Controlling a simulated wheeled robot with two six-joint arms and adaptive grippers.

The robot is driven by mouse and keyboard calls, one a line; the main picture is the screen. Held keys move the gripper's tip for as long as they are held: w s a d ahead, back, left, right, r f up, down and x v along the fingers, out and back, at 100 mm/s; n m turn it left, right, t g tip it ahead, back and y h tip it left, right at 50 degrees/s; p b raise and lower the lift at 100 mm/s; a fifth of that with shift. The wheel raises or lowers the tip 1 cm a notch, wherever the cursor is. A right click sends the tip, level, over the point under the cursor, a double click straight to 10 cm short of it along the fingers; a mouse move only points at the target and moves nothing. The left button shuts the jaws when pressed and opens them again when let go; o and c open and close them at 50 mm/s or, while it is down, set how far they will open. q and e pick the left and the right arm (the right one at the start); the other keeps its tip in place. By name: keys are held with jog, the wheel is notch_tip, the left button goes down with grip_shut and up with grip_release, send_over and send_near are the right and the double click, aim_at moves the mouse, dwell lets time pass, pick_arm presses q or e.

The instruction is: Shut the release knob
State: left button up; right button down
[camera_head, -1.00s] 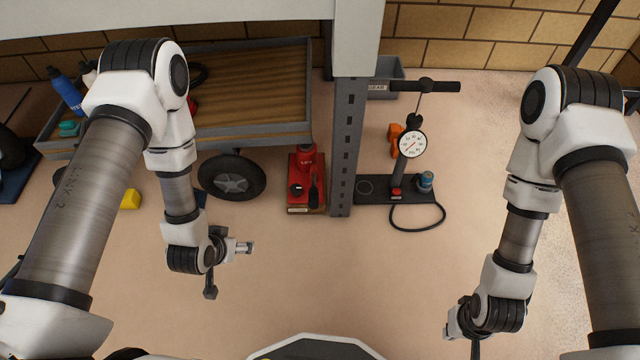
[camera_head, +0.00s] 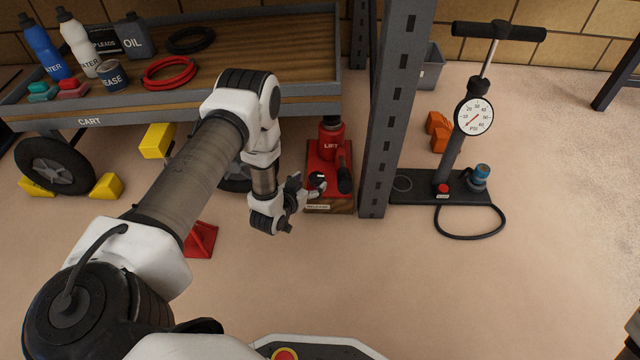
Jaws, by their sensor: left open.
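The red bottle jack (camera_head: 331,141) stands on a red base with a wooden block under it, beside a grey perforated post. The release knob (camera_head: 318,180) is a small dark round knob with a light mark, low on the jack's front. A black socket or lever part (camera_head: 344,178) sits to its right. My left gripper (camera_head: 307,191) is open, just left of the knob and very close to it. I cannot tell whether its fingers touch the knob. My right gripper is out of view.
The grey post (camera_head: 388,130) stands right of the jack. A cart (camera_head: 230,105) carrying bottles and cables is behind my left arm. A floor pump (camera_head: 455,150) with a gauge and hose stands right of the post. A red wedge-like object (camera_head: 201,240) lies on the floor. Front floor is clear.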

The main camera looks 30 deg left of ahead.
aim_at(316, 177)
pick_arm(q)
jog(key=b+x, duration=0.1)
jog(key=x, duration=0.1)
jog(key=b+x, duration=0.1)
jog(key=x, duration=0.1)
jog(key=shift+w+f+b, duration=0.25)
jog(key=shift+f+b, duration=0.05)
jog(key=shift+f, duration=0.15)
jog(key=shift+w+a, duration=0.1)
jog(key=shift+w, duration=0.15)
jog(key=shift+r, duration=0.15)
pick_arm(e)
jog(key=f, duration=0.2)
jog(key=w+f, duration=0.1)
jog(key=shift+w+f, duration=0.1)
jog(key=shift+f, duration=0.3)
pick_arm(q)
jog(key=c, duration=1.2)
jog(key=shift+o, duration=0.2)
